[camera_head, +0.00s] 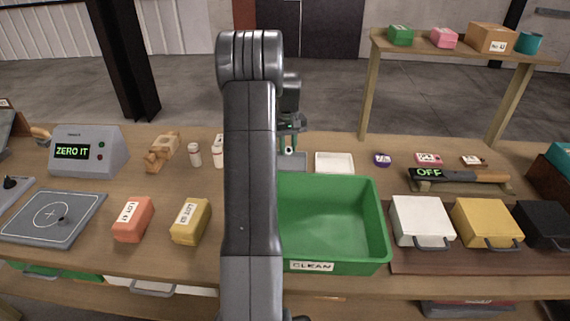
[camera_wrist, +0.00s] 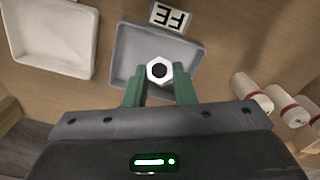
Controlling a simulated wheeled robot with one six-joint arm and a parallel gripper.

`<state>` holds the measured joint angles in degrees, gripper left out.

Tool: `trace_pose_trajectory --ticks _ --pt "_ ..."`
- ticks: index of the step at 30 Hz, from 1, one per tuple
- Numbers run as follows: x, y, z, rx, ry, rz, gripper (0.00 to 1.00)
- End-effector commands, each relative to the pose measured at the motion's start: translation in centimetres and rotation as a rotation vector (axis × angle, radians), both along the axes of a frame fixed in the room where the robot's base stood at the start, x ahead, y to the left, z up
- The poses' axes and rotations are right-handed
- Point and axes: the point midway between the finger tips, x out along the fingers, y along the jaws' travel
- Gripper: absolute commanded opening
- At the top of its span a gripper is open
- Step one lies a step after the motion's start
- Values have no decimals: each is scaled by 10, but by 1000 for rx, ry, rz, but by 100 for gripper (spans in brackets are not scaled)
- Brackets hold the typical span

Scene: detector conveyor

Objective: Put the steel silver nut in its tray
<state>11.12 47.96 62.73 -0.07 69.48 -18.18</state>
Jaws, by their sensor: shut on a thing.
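The silver hexagonal nut (camera_wrist: 149,70) is held between the green fingertips of my gripper (camera_wrist: 160,84), with its dark hole showing in the wrist view. In the head view my gripper (camera_head: 289,141) is partly behind my own arm, with the nut (camera_head: 289,151) small at its tips. Under the nut in the wrist view is a shallow grey tray (camera_wrist: 124,52) beside a label reading FE (camera_wrist: 170,16). The grey tray (camera_head: 297,162) is partly hidden by my arm in the head view. The height of the nut above the tray is hard to tell.
A white tray (camera_head: 334,157) stands beside the grey one. A green bin labelled CLEAN (camera_head: 384,222) is in front. Small white bottles (camera_head: 195,154) stand to the left. A bar reading OFF (camera_head: 460,175) and lidded boxes (camera_head: 423,222) are at right.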

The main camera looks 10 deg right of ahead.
Motion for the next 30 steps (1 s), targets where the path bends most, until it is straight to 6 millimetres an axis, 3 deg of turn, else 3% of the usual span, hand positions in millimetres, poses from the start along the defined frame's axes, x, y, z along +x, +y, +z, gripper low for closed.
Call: trace_pose_trajectory --ticks 3,15,27,28,30 --pt "0 0 -19 1 3 -1 0" --pt "0 1 -62 1 2 -2 0" --pt "0 0 -71 0 0 -2 0" --pt "0 0 -69 0 -1 -2 29" --pt "0 0 -69 0 -1 -2 33"
